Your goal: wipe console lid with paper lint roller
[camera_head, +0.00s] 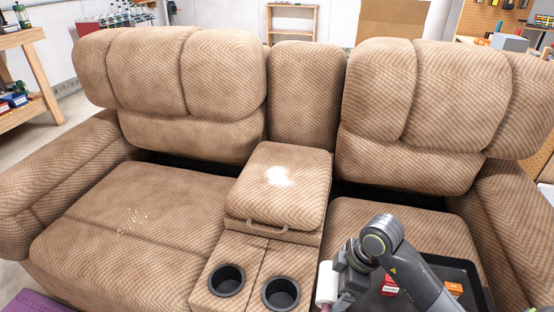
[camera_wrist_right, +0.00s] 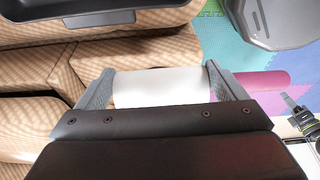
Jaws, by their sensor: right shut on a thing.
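The console lid (camera_head: 255,195) is a tan padded lid in the middle of the recliner, shut, with a handle bar at its front edge. A white powdery patch (camera_head: 281,176) lies on its top. My right gripper (camera_wrist_right: 160,88) is shut on the lint roller, with its fingers at both ends of the white paper roll (camera_wrist_right: 155,88). The roller's pink handle (camera_wrist_right: 265,80) sticks out to the right in the right wrist view. In the head view the roller (camera_head: 327,283) is beside the cup holders, in front of the lid and apart from it. My left gripper is not in view.
Two cup holders (camera_head: 226,280) sit in front of the lid. A black tray (camera_head: 465,270) with a red box (camera_head: 389,287) and an orange box (camera_head: 453,289) lies on the right seat. Crumbs (camera_head: 132,220) lie on the left seat. Tall backrests (camera_head: 225,75) stand behind.

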